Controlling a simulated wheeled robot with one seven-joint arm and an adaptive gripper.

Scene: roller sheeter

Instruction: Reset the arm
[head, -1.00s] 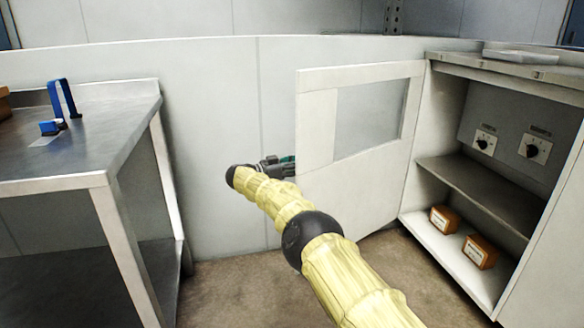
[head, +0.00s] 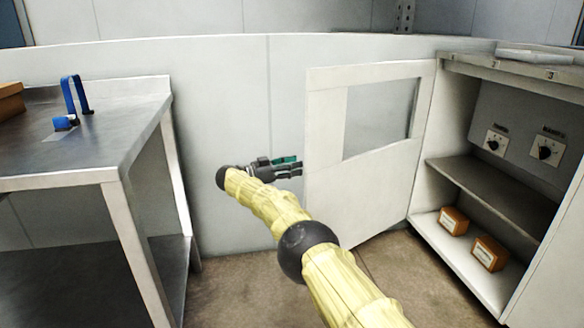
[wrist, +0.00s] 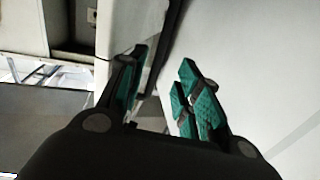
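My gripper (head: 297,165) is at the end of my yellow-sleeved arm, in front of the pale wall and close to the free edge of the open cabinet door. In the wrist view its two green-padded fingers (wrist: 158,88) stand apart with nothing between them. I cannot tell from the head view whether the fingertips touch the door.
The white door (head: 325,195) with a window stands open, left of a cabinet with a shelf (head: 490,185), two dials (head: 545,151) and two orange boxes (head: 489,253). A steel table (head: 120,120) at left bears a blue-handled item (head: 70,95). Brown floor (head: 235,290) is clear.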

